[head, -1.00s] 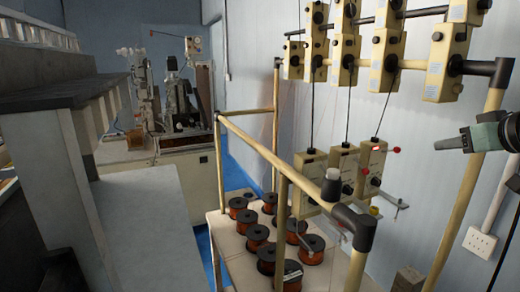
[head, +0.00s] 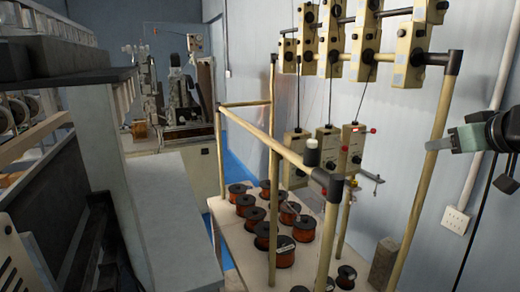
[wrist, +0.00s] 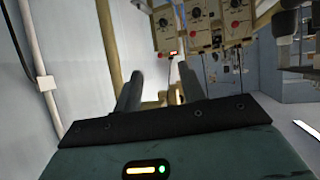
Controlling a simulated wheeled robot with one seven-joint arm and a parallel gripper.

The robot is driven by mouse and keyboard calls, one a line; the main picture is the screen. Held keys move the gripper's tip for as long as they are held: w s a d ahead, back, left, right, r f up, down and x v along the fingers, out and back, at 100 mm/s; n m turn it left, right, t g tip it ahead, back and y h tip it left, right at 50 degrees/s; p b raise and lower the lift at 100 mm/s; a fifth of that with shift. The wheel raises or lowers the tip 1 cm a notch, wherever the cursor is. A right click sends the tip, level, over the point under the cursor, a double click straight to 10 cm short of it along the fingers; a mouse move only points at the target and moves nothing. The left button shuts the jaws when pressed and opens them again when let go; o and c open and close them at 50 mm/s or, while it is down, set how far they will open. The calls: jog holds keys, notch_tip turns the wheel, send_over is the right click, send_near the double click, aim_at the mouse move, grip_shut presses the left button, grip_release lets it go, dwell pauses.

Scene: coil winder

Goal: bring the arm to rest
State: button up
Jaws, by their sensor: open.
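My gripper (head: 432,145) shows at the right edge of the head view, raised in the air in front of the pale wall, pointing left. In the wrist view my gripper (wrist: 157,90) has its two dark fingers apart with nothing between them. Beyond the fingers are the beige tube frame and the cream tensioner boxes (wrist: 198,32). In the head view the fingertips appear close to a beige upright of the frame (head: 438,112); I cannot tell whether they touch it.
A pale table (head: 232,232) inside the frame carries several copper wire spools (head: 250,218). More tensioner boxes (head: 410,50) hang along the top rail. A grey cabinet (head: 165,215) stands at the left, with a winding machine (head: 180,110) behind. Blue floor shows between them.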

jog(key=s+a+f+n+g+b, duration=0.1)
jog(key=s+a+f+g+b, duration=0.2)
jog(key=a+f+b, duration=0.55)
jog(key=s+a+f+n+g+b, duration=0.1)
jog(key=s+a+f+g+b, duration=0.25)
jog(key=a+f, duration=0.95)
jog(key=s+a+f+n+g+b, duration=0.2)
jog(key=s+a+f+g+b, duration=0.1)
jog(key=s+f, duration=0.4)
jog(key=s+a+f+n+g+b, duration=0.2)
jog(key=s+f, duration=0.6)
jog(key=s, duration=0.4)
jog(key=a+g+b, duration=0.1)
jog(key=b, duration=0.1)
jog(key=shift+a+f+n+b, duration=0.2)
jog(key=shift+a+n+b, duration=0.05)
jog(key=shift+n+b, duration=0.05)
jog(key=shift+w+d, duration=0.1)
